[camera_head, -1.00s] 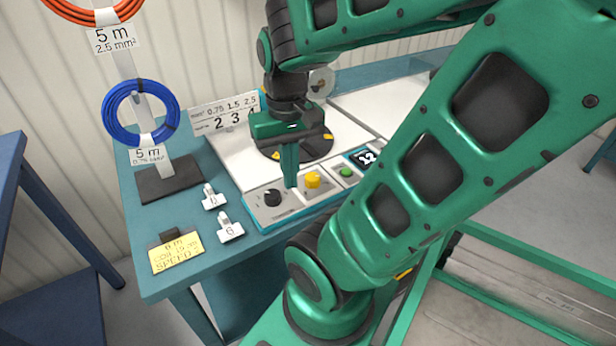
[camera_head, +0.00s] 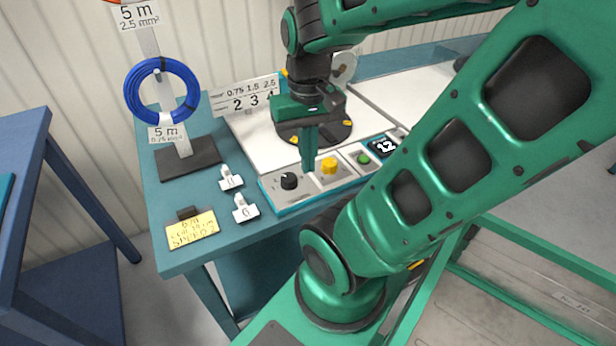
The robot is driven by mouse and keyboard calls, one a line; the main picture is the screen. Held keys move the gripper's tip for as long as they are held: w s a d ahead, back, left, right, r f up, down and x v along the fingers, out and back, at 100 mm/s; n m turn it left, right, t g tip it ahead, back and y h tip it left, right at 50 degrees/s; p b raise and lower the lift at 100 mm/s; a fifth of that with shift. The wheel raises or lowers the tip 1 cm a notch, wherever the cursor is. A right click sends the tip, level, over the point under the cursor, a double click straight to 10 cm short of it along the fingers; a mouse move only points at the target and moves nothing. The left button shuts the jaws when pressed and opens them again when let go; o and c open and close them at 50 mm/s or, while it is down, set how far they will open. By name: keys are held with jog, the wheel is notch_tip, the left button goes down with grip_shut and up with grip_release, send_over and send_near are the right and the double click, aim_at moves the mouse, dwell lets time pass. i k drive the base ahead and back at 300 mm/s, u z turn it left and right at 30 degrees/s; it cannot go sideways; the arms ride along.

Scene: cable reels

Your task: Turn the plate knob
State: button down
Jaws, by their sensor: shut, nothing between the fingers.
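The control panel (camera_head: 267,200) runs along the front edge of the machine on the bench. It carries a black dial knob (camera_head: 289,181) at its left end and a yellow knob (camera_head: 329,166) to the right of it. Which one is the plate knob, no readable label tells. A dark round plate (camera_head: 338,133) lies behind the panel, partly hidden by my arm. My gripper (camera_head: 309,166) points down with its fingers together and empty. Its tips are between the black and yellow knobs, slightly behind the black one; whether they touch the panel I cannot tell.
A green button (camera_head: 363,158) and a display reading 12 (camera_head: 384,146) are further right. A number chart (camera_head: 249,95) stands behind. A blue cable coil (camera_head: 134,95) hangs on a stand at left.

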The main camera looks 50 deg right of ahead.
aim_at(329, 164)
jog(key=z, duration=1.25)
jog(key=k, duration=0.8)
jog(key=u, duration=0.95)
jog(key=i, duration=0.5)
